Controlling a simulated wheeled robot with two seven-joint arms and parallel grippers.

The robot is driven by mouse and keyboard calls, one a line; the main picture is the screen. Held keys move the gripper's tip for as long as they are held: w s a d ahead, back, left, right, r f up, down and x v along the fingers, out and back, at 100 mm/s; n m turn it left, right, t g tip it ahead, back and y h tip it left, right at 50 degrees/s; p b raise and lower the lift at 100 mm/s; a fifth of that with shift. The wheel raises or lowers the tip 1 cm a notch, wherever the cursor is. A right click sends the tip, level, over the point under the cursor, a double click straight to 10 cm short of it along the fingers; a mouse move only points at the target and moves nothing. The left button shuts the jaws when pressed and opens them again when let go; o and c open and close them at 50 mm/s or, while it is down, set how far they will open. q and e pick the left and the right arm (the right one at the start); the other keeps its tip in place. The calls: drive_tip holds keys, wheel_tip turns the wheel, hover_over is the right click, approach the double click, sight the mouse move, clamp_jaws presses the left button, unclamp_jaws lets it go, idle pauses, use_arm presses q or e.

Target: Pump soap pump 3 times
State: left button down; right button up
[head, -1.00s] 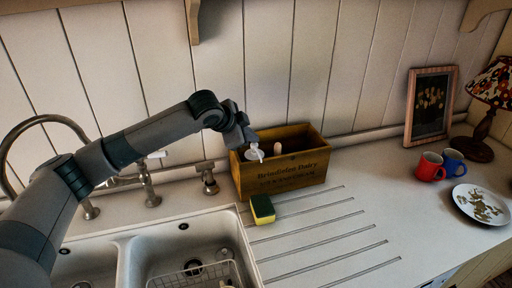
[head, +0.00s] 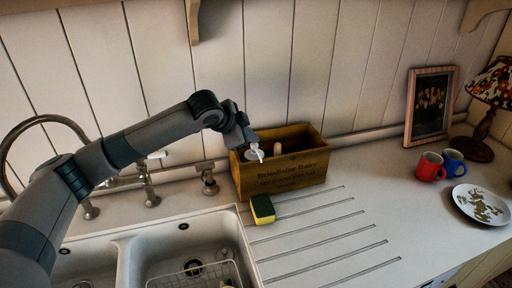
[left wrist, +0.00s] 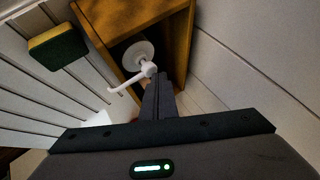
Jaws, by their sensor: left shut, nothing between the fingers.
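The soap pump (head: 257,152) stands inside a wooden box (head: 280,182) on the counter beside the sink. Its white nozzle and round collar show from above in the left wrist view (left wrist: 138,62). My left gripper (head: 250,141) is over the pump at the box's left end. In the left wrist view the gripper's fingers (left wrist: 158,92) are shut together with nothing between them, and their tips are at the pump head. I cannot tell whether they touch it. The bottle body is mostly hidden by the box wall. My right gripper is not in view.
A yellow and green sponge (head: 263,209) lies in front of the box. The sink (head: 185,250) and its taps (head: 146,185) are at left. Red (head: 431,167) and blue (head: 454,162) mugs, a plate (head: 482,204), a framed picture (head: 430,106) and a lamp (head: 490,100) stand at right.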

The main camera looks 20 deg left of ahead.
use_arm(q)
drive_tip(key=shift+f, duration=0.5)
idle(0.5)
drive_tip(key=shift+r+p, duration=0.1)
drive_tip(key=shift+p, duration=0.25)
drive_tip(key=shift+r+p, duration=0.35)
drive_tip(key=shift+p, duration=0.35)
wheel_tip(320, 180, up, 6)
drive_tip(key=p, duration=0.6)
drive_tip(key=shift+p, duration=0.3)
idle(1.1)
idle(1.2)
